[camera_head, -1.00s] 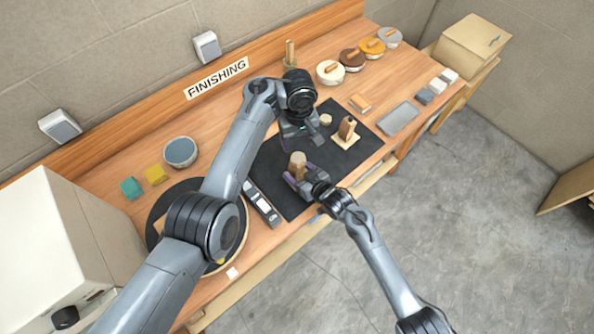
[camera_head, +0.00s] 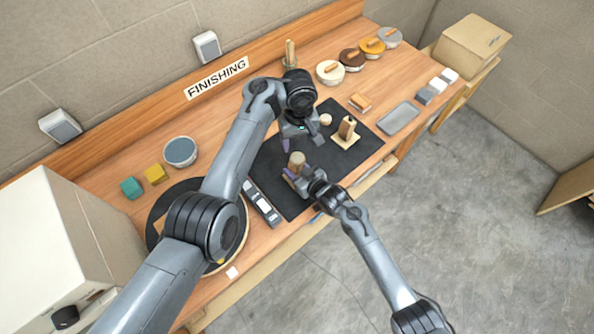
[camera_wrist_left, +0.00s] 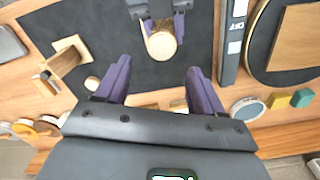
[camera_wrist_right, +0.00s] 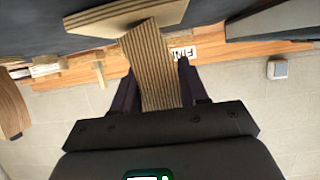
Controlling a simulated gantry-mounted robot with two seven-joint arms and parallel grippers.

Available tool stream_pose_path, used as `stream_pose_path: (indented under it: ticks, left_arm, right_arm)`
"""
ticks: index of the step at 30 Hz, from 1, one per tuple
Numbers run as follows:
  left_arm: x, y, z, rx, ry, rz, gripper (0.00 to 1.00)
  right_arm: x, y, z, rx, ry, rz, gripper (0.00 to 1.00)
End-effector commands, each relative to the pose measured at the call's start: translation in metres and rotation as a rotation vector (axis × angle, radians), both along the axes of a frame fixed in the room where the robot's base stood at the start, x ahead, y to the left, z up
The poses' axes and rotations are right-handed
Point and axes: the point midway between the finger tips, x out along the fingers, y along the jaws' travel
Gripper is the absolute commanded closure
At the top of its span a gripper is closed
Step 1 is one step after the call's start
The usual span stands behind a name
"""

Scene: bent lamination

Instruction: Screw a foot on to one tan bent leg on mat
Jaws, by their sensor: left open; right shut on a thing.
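A tan laminated bent leg (camera_wrist_right: 152,75) stands with its flat plate (camera_wrist_right: 125,20) down on the dark mat (camera_head: 272,172). My right gripper (camera_head: 291,175) is shut on its upright part. A round tan disc (camera_head: 297,158), which looks like a foot, sits at the leg's upper end; it also shows in the left wrist view (camera_wrist_left: 162,46). How firmly it is attached cannot be told. My left gripper (camera_wrist_left: 152,80) is open and empty over the mat, beside the held leg.
A grey tray (camera_head: 398,118) and a small wooden block (camera_head: 360,103) lie right of the mat. Several round tins stand at the back right. Bare mat lies between the two legs.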

Motion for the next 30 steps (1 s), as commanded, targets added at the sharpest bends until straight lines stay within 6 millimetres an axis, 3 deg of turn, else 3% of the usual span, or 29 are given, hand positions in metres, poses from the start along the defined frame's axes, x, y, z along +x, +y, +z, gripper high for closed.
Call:
stream_pose_path:
  ticks: [2, 9, 15, 18, 23, 30]
  left_arm:
    - [0.000, 0.000, 0.000, 0.000, 0.000, 0.000, 0.32]
    - [0.002, 0.003, 0.002, 0.010, -0.001, 0.018, 0.32]
    - [0.020, 0.009, 0.031, 0.013, -0.059, 0.170, 0.32]
    - [0.021, 0.011, 0.036, -0.002, -0.071, 0.270, 0.32]
    - [0.010, 0.011, 0.027, -0.034, -0.059, 0.389, 0.32]
    - [-0.005, 0.007, 0.003, -0.036, -0.021, 0.394, 0.32]
  right_arm:
    - [0.000, -0.001, -0.001, -0.003, 0.000, -0.002, 1.00]
    - [0.001, -0.002, -0.002, -0.004, 0.001, -0.004, 1.00]
    - [0.001, -0.003, -0.002, -0.005, 0.001, -0.005, 1.00]
    - [0.001, -0.003, -0.002, -0.007, 0.001, -0.006, 1.00]
    - [0.001, -0.003, -0.002, -0.006, 0.002, -0.005, 1.00]
    - [0.000, -0.003, -0.003, -0.006, 0.003, -0.004, 1.00]
